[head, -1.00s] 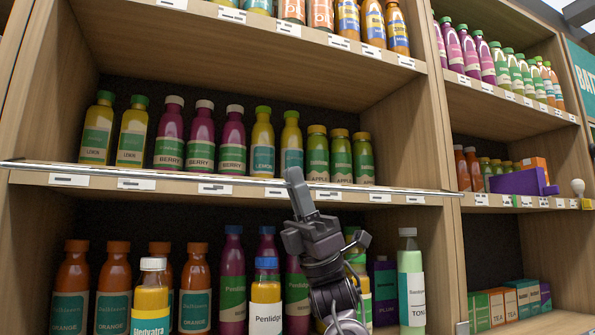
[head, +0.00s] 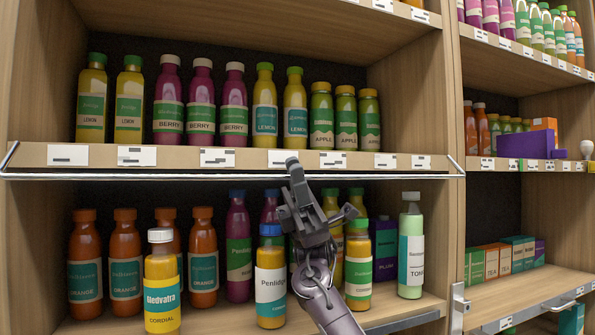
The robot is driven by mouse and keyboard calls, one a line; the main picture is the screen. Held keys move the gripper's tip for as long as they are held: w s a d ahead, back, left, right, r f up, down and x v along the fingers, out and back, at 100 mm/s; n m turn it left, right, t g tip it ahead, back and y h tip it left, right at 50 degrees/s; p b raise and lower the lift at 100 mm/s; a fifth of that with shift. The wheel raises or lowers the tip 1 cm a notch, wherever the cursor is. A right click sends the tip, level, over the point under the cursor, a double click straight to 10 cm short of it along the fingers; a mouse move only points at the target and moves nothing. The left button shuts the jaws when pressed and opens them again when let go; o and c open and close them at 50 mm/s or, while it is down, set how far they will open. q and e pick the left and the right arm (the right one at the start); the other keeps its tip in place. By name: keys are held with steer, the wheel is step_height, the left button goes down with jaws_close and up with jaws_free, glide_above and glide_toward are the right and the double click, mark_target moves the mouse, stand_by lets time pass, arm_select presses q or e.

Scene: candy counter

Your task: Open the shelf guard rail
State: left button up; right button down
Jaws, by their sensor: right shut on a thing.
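The shelf guard rail (head: 150,177) is a thin silver bar running along the front of the middle shelf (head: 200,157). It hangs just below the shelf's front edge, in front of the lower opening, with short slanted end arms at both ends. My right gripper (head: 293,170) reaches up from below and is shut on the rail near its middle. The gripper hides the exact contact with the bar. My left gripper is not in view.
Lemon, berry and apple bottles (head: 233,105) stand upright on the middle shelf. Below, orange, yellow and purple bottles stand close behind my right arm, including a yellow cordial bottle (head: 162,290) and a pale green one (head: 411,250). Boxes (head: 500,260) stand on the right unit.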

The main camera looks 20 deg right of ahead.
steer(key=c, duration=1.5)
jaws_free()
steer(key=shift+b+v, duration=0.5)
steer(key=shift+v, duration=3.4)
steer(key=shift+a, duration=0.1)
steer(key=shift+f, duration=0.1)
